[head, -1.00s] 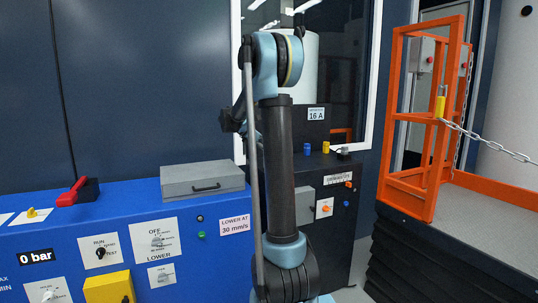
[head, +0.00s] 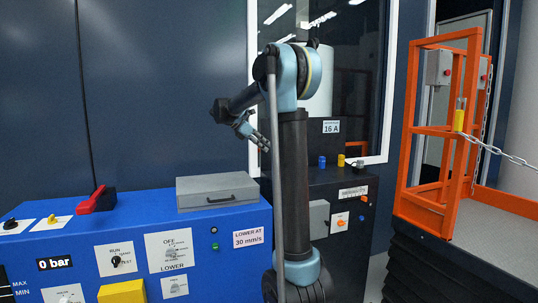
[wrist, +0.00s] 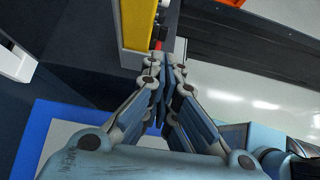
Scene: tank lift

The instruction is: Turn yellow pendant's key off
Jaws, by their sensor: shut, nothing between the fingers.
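A yellow box (head: 122,292), likely the yellow pendant, is at the bottom edge of the head view, on the front of the blue console. It is cut off, and its key cannot be made out. My gripper (head: 264,143) is up in front of the dark wall, above the grey case and well above and right of the yellow box. In the wrist view my gripper (wrist: 165,62) has its fingers together and empty. A yellow body (wrist: 138,24) with small red and black parts at its side shows beyond the fingertips; I cannot tell whether it is the pendant.
The blue console (head: 130,233) carries a grey case (head: 217,191), a red-handled lever (head: 97,199) and several labelled switches. A black cabinet (head: 345,245) stands right of my arm. An orange gate (head: 412,150) with a chain is at the right.

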